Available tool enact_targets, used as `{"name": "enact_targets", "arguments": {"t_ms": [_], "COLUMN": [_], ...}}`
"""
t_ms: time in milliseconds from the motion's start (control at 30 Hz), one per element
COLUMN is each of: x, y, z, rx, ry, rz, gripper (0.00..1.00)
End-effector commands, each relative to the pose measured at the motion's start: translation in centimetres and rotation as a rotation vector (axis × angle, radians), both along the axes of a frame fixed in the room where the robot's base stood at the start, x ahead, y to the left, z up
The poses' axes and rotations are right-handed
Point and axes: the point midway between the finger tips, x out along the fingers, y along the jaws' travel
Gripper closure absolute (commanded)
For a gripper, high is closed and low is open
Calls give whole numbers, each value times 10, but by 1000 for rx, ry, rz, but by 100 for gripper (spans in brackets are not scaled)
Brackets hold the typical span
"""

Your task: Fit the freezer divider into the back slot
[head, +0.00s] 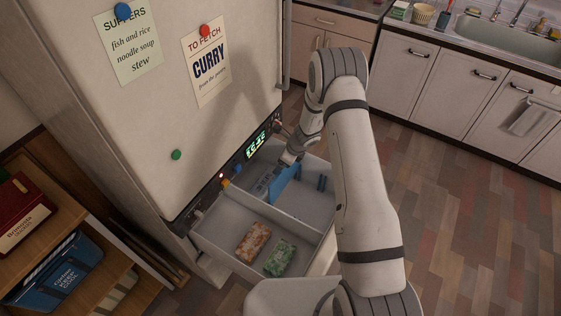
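The freezer divider (285,186) is a blue panel standing on edge in the pulled-out freezer drawer (222,243), right of its white cross wall. My gripper (290,161) is at the divider's upper edge and appears shut on it, though the fingertips are small and partly hidden. The divider runs at a slant and does not visibly reach the drawer's walls. I cannot make out the back slot clearly.
A brown packet (254,242) and a green packet (280,257) lie in the drawer's near-left compartment. The fridge front (150,110) rises directly behind the drawer. A wooden shelf (55,235) stands left. Floor (460,190) is free on the right.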

Motion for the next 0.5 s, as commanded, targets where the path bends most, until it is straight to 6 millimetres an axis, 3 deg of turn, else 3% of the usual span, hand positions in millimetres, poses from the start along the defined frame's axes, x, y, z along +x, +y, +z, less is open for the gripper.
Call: {"name": "enact_targets", "arguments": {"t_ms": [167, 500], "x": [-2, -5], "y": [1, -1], "z": [-2, 4], "rx": [2, 3], "ry": [5, 8], "rz": [0, 0], "gripper": [2, 2]}}
